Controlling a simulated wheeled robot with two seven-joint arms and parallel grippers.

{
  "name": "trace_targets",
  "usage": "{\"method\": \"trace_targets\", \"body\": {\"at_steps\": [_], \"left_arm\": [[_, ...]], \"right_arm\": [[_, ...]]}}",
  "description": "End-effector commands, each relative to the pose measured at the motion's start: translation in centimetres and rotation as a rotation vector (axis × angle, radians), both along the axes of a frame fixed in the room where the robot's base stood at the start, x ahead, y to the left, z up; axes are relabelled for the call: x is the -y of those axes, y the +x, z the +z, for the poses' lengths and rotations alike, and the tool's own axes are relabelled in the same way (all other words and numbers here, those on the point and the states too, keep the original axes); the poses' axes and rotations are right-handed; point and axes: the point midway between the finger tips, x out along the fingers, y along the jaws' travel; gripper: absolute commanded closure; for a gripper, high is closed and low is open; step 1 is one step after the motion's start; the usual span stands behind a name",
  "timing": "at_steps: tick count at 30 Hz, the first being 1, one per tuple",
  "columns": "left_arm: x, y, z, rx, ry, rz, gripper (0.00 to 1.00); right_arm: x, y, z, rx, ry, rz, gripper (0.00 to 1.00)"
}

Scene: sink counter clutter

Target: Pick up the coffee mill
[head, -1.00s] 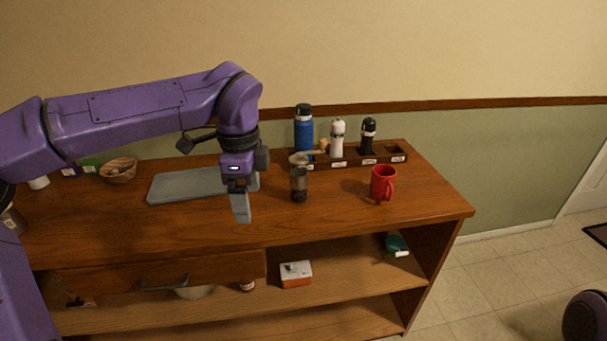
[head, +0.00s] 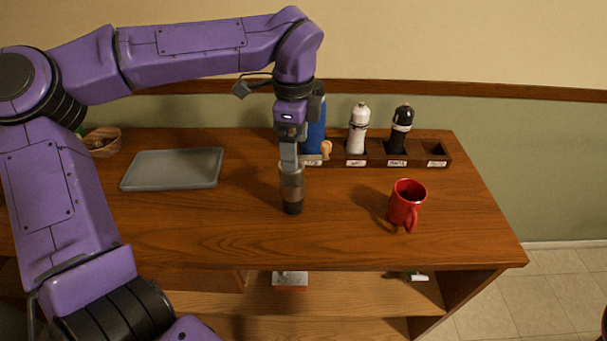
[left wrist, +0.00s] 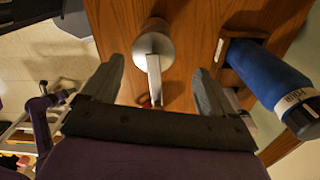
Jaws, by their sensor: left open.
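The coffee mill (head: 293,193) stands upright on the wooden counter, with a dark base, a brownish see-through body and a crank with a light wooden knob (head: 326,148). My left gripper (head: 289,162) points down over the mill and hides part of its top in the head view. In the left wrist view the mill's round grey top (left wrist: 152,43) and its flat crank arm lie ahead, between the two spread fingers (left wrist: 157,70). The gripper is open; I see no finger closed on the mill. My right gripper is not in view.
A red mug (head: 407,204) stands to the right, a grey tray (head: 172,168) to the left. The front counter is clear.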

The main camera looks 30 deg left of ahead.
Motion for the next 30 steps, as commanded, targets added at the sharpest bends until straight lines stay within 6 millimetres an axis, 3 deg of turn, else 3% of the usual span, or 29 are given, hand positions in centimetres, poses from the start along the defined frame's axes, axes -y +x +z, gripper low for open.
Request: {"method": "trace_targets", "body": {"at_steps": [3, 8, 15, 23, 30], "left_arm": [[0.0, 0.0, -2.2, -0.005, -0.002, -0.003, 0.13], [0.1, 0.0, -4.1, -0.005, -0.001, -0.002, 0.13], [-0.1, -0.2, -8.2, -0.004, 0.0, -0.001, 0.13], [-0.1, -0.2, -8.9, -0.001, 0.0, -0.001, 0.13], [-0.1, -0.2, -8.9, -0.001, 0.0, -0.001, 0.86]], "right_arm": [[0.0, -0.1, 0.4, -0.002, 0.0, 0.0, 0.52], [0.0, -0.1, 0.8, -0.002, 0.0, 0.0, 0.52], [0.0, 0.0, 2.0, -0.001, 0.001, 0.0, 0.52], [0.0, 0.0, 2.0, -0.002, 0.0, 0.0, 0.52], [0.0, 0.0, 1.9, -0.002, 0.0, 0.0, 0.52]]}}
